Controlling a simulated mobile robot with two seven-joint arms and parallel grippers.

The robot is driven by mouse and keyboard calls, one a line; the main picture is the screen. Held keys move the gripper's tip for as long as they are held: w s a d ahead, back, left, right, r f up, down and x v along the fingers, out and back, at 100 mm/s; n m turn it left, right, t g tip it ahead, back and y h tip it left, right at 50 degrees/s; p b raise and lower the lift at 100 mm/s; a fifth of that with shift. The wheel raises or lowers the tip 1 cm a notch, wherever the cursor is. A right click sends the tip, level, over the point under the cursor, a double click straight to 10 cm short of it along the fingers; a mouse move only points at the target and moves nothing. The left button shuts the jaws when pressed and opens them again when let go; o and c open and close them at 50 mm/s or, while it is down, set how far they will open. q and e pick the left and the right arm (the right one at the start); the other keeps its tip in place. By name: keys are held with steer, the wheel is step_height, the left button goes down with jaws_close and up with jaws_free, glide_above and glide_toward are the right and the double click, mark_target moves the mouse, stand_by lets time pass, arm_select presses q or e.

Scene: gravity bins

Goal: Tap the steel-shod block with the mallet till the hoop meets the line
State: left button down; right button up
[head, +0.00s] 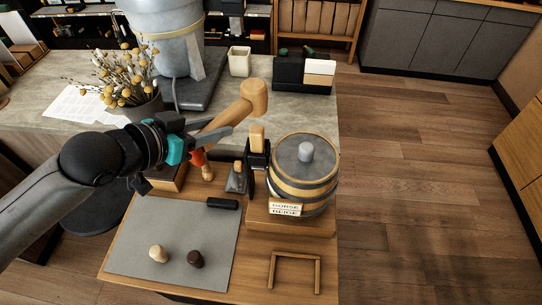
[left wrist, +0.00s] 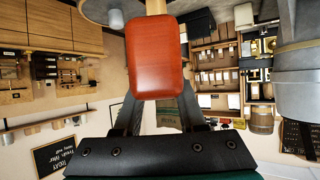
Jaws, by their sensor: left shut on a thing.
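My left gripper (head: 200,138) is shut on the mallet's handle, its head (head: 254,97) raised behind and left of the keg. An orange-red grip, possibly the mallet's, fills the middle of the left wrist view (left wrist: 165,65), fingers behind it. The keg (head: 307,165) stands upright with light and dark bands and a grey knob on top. A wooden block (head: 257,138) in a dark fitting stands upright against the keg's left side; its foot is hidden. The mallet head is apart from the block. I cannot make out the line. My right gripper is not in view.
A grey mat (head: 170,245) holds a pale knob (head: 158,253), a brown knob (head: 195,259) and a black-handled tool (head: 222,204). A small grey-footed tool (head: 237,178) stands left of the block. A wooden frame (head: 294,270) lies in front. A flower pot (head: 140,103) stands behind my arm.

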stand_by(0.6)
arm_select(q)
steer(key=shift+f, duration=0.35)
step_height(320, 180, down, 6)
steer(key=b, duration=0.3)
step_height(320, 180, up, 6)
steer(key=p, duration=0.3)
steer(key=shift+f, duration=0.1)
steer(key=shift+r, duration=0.25)
stand_by(0.4)
